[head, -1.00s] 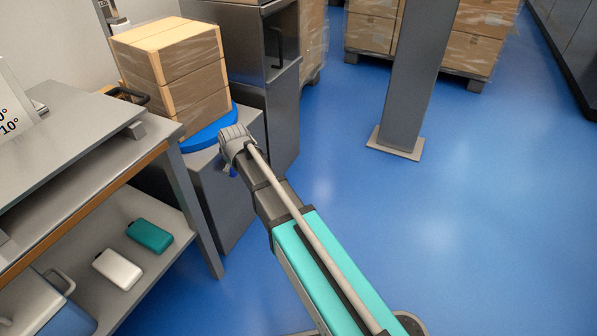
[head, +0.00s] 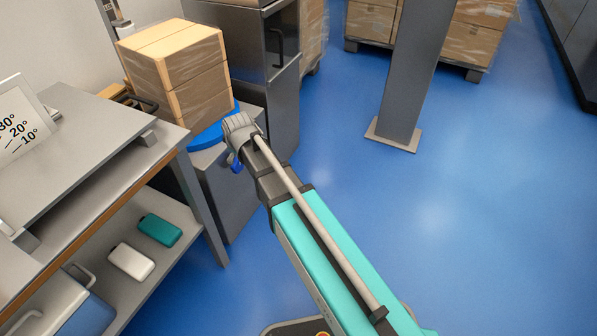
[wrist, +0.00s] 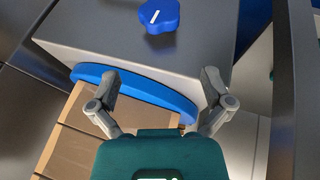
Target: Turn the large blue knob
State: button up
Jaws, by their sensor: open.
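The large blue knob (wrist: 160,16) has a short white mark and sits on the grey face of a metal pedestal (wrist: 205,45), at the top edge of the wrist view. In the head view a small blue piece that looks like this knob (head: 235,164) shows just below my arm's end, mostly hidden. My gripper (wrist: 160,85) is open and empty, its two fingers spread apart. The knob lies beyond the fingertips in the wrist view, not between them.
A blue round plate (head: 212,135) on the pedestal bears stacked cardboard boxes (head: 180,75). A steel workbench (head: 95,125) with a lower shelf stands at left. A grey post (head: 405,80) stands at right. The blue floor between is clear.

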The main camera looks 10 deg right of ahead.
jog(key=s+d+f+m+g+h, duration=0.1)
jog(key=s+d+m+g, duration=0.3)
jog(key=s+d+m, duration=0.4)
jog(key=shift+s+d+f, duration=0.3)
jog(key=shift+s+d, duration=2.3)
jog(key=shift+d, duration=1.95)
jog(key=s+d+m+g, duration=0.2)
jog(key=s+d+m, duration=0.15)
jog(key=s, duration=0.35)
notch_tip(320, 180, up, 38)
jog(key=w+p, duration=0.1)
jog(key=p, duration=3.7)
jog(key=shift+d+r+p, duration=0.15)
jog(key=shift+d+p, duration=0.15)
